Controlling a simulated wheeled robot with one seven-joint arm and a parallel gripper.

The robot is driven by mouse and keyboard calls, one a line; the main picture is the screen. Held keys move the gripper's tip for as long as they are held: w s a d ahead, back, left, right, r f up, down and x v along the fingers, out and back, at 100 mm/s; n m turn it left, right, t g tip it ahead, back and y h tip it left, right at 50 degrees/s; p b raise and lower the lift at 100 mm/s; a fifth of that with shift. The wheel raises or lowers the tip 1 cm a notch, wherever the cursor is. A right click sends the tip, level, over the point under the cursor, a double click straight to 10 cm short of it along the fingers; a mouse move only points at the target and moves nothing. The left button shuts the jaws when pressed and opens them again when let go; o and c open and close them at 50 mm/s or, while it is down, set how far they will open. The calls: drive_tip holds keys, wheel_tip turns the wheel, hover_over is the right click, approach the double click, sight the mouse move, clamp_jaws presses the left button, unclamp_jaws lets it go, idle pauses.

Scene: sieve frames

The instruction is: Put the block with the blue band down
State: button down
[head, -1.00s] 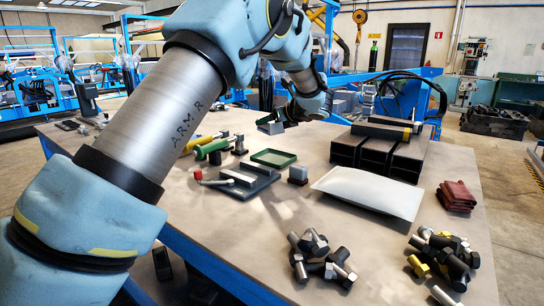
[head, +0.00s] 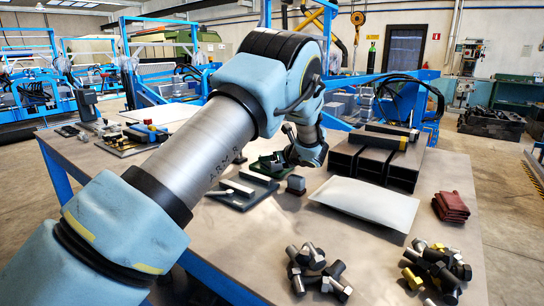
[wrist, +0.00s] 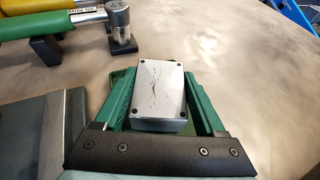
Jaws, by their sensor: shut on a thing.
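My gripper (wrist: 158,100) is shut on a grey metal block (wrist: 160,84), its green fingers along the block's two sides in the wrist view. The block's top face is pale, with dark dots at the corners and a crack-like mark. No blue band shows on the faces I see. The block cannot be made out there. Whether it touches anything beneath is hidden.
A dark tray (head: 232,200) with bars lies left of my gripper. A small brown-and-grey block (head: 296,184) stands just in front. A white sheet (head: 366,201) and black channels (head: 375,163) are to the right. Green-handled (wrist: 50,24) and yellow-handled tools lie beyond. Bolt piles fill the front right.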

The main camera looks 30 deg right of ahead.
unclamp_jaws()
drive_tip(key=shift+f, duration=0.1)
idle(0.3)
drive_tip(key=shift+r, duration=0.2)
drive_tip(key=b+v, duration=0.3)
drive_tip(key=v, duration=0.7)
drive_tip(key=shift+s, duration=0.35)
drive_tip(key=shift+s+r+b, duration=0.3)
drive_tip(key=shift+s+b, duration=0.05)
drive_tip(key=shift+s, duration=0.25)
